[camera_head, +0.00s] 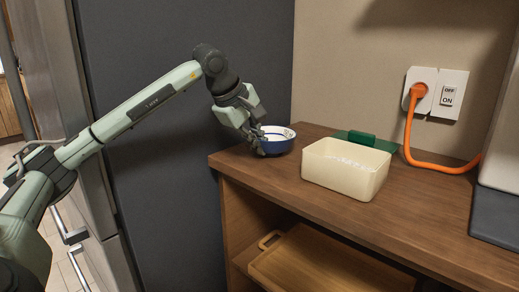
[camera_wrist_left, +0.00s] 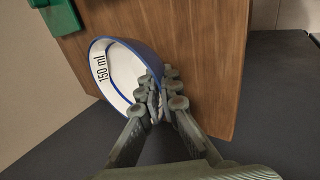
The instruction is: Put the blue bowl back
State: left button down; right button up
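The blue bowl (camera_head: 278,146) has a white inside and a blue rim. It is at the back left corner of the wooden counter; I cannot tell whether it rests fully on the top. My left gripper (camera_head: 260,143) reaches down to its near left side. In the left wrist view, the bowl (camera_wrist_left: 112,72) shows "150 ml" printed inside. There the fingers of my left gripper (camera_wrist_left: 162,98) are closed together at the bowl's rim, one on the inside and one on the outside. My right gripper is not in view.
A cream open box (camera_head: 340,178) stands on the counter (camera_head: 410,222) right of the bowl. A green object (camera_head: 362,138) lies behind it. An orange cord (camera_head: 425,158) runs from the wall socket. A wooden board (camera_head: 325,268) is on the shelf below. A dark panel (camera_head: 180,150) stands left.

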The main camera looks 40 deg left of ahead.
pick_arm(q)
jog(key=shift+f, duration=0.1)
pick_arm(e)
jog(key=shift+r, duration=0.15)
pick_arm(q)
jog(key=c, duration=1.7)
grip_release()
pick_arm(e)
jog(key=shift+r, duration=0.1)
pick_arm(q)
jog(key=shift+r, duration=0.25)
jog(key=p+v, duration=0.1)
jog(key=v, duration=1)
jog(key=shift+s+r, duration=0.25)
jog(key=shift+r, duration=0.1)
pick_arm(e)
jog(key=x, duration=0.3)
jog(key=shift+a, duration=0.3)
